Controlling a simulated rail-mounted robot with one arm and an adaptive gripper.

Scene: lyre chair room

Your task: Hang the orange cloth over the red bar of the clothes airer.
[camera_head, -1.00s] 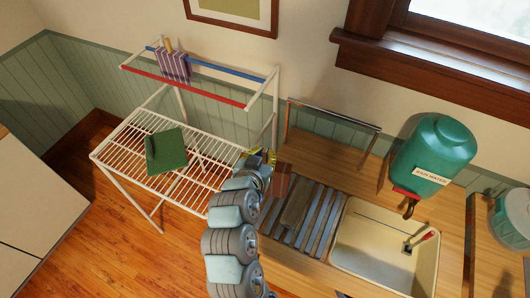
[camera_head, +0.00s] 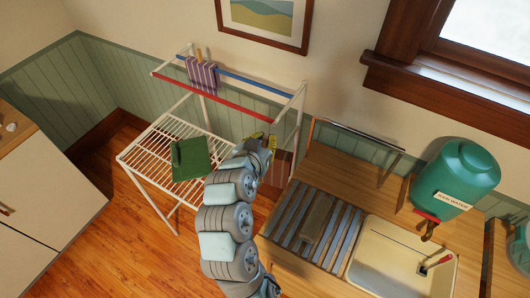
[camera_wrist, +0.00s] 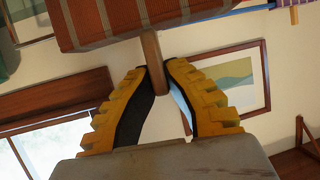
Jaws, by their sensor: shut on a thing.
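The clothes airer (camera_head: 125,158) stands by the wall, with its red bar (camera_head: 215,98) running along the front of its upper frame. My gripper (camera_head: 266,143) is just below the red bar's right end in the head view. In the wrist view my gripper (camera_wrist: 160,75) has its yellow fingers shut on a wooden peg (camera_wrist: 153,60) fixed to the rust-orange cloth (camera_wrist: 150,22). In the head view the cloth (camera_head: 276,170) shows only partly, hanging beside the gripper. I cannot tell its distance from the bar.
A purple striped cloth (camera_head: 202,77) hangs on the airer's blue bar (camera_head: 255,84). A slatted counter (camera_head: 300,225) with a sink (camera_head: 385,265) and a metal rail stand to the right.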

